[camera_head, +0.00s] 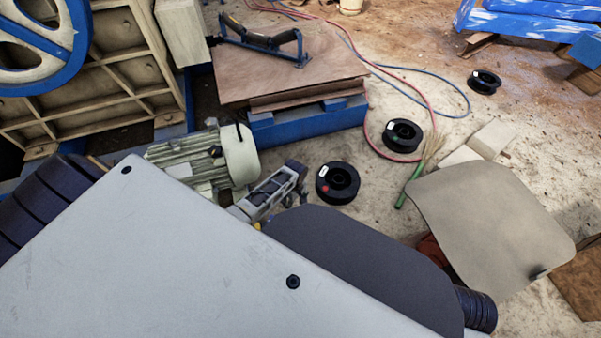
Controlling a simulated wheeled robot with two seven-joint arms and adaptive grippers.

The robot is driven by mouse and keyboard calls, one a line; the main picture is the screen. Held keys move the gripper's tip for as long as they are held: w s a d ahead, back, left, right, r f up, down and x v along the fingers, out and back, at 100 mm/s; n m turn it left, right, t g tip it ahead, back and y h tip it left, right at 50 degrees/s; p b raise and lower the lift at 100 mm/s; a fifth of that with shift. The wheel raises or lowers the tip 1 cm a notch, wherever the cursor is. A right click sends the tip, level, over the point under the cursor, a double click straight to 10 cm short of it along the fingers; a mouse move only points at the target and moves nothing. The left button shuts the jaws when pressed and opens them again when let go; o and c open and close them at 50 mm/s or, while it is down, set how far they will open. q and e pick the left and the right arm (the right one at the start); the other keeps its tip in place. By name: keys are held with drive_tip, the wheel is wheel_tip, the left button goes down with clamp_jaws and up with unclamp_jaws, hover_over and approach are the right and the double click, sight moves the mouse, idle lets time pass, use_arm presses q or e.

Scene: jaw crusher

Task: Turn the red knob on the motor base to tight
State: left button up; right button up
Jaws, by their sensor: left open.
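The grey-green motor (205,160) lies left of centre, beside the crusher frame. Its base is mostly hidden behind my own large pale body panel. I cannot make out the red knob in this view. My left gripper (276,186) is just right of the motor, low beside its end and partly covered by my panel. It is open, and I see nothing held in it. Whether it touches the motor base cannot be told. My right gripper is not in view.
A blue-and-cream flywheel (72,45) and ribbed crusher frame (125,70) stand at upper left. A wooden board (290,75) lies on a blue support (305,122) behind the motor. Black spools (338,183), hoses and a grey sheet (490,225) lie on the dusty floor at right.

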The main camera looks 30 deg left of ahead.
use_arm(q)
drive_tip(key=n, duration=0.8)
drive_tip(key=shift+w+d+f+n, duration=0.15)
drive_tip(key=shift+w+n, duration=0.15)
drive_tip(key=shift+n, duration=0.1)
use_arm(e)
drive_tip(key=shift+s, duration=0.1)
use_arm(q)
drive_tip(key=shift+f, duration=0.1)
drive_tip(key=b, duration=0.4)
hover_over(297, 214)
drive_tip(key=shift+f, duration=3.1)
drive_tip(key=shift+f+b, duration=0.6)
drive_tip(key=shift+f, duration=0.6)
drive_tip(key=shift+f+b, duration=0.75)
drive_tip(key=shift+f, duration=0.45)
drive_tip(key=shift+f+b, duration=0.9)
drive_tip(key=shift+f, duration=0.4)
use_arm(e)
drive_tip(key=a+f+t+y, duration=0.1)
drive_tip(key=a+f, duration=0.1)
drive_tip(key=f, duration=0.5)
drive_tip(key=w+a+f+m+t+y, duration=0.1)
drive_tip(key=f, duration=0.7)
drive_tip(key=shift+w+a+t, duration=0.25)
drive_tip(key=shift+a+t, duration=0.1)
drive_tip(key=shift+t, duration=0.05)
